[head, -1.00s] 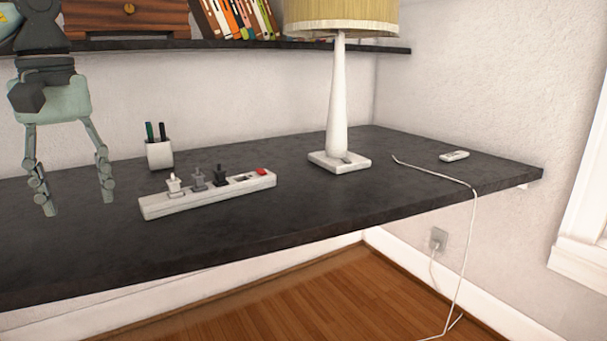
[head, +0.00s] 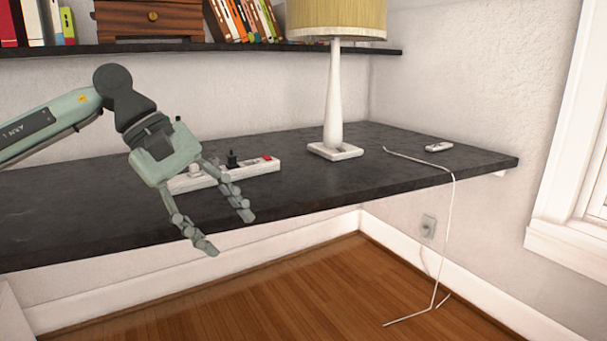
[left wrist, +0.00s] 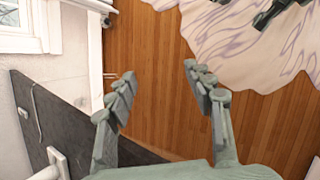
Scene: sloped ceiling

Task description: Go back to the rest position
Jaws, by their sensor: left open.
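My left gripper (head: 230,232) is open and empty. In the head view its arm comes in from the left, and its fingers point down and to the right at the front edge of the dark desk (head: 400,165). The gripper partly covers a white power strip (head: 262,168) with plugs in it. In the left wrist view the open fingers (left wrist: 158,92) stand apart with wooden floor between them. My right gripper is not in view.
A lamp (head: 333,110) stands on the desk, with a small white remote-like object (head: 438,147) to its right. A white cord (head: 452,215) hangs over the desk edge. A shelf (head: 290,49) runs above.

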